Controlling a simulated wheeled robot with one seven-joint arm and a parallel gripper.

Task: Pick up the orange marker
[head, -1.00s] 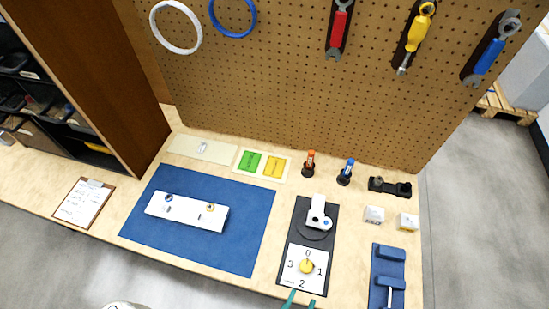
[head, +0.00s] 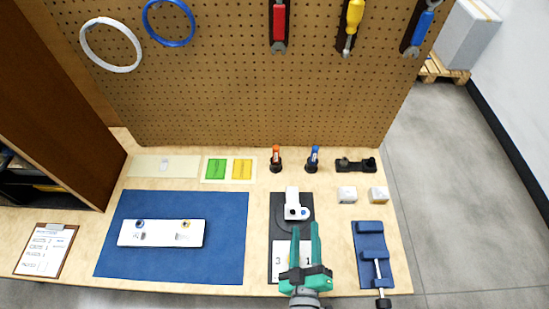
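The orange marker (head: 276,153) stands upright in a small dark holder (head: 276,167) at the back of the bench, in front of the pegboard. A blue marker (head: 314,154) stands in a similar holder just to its right. My gripper (head: 305,226) reaches in from the bottom of the head view, its green fingers apart with nothing visible between them. It is over the dark plate with the white dial, in front of the markers and apart from them. It hides much of the dial.
A blue mat (head: 225,262) with a white plate (head: 165,233) lies left. The pegboard (head: 230,105) rises behind.

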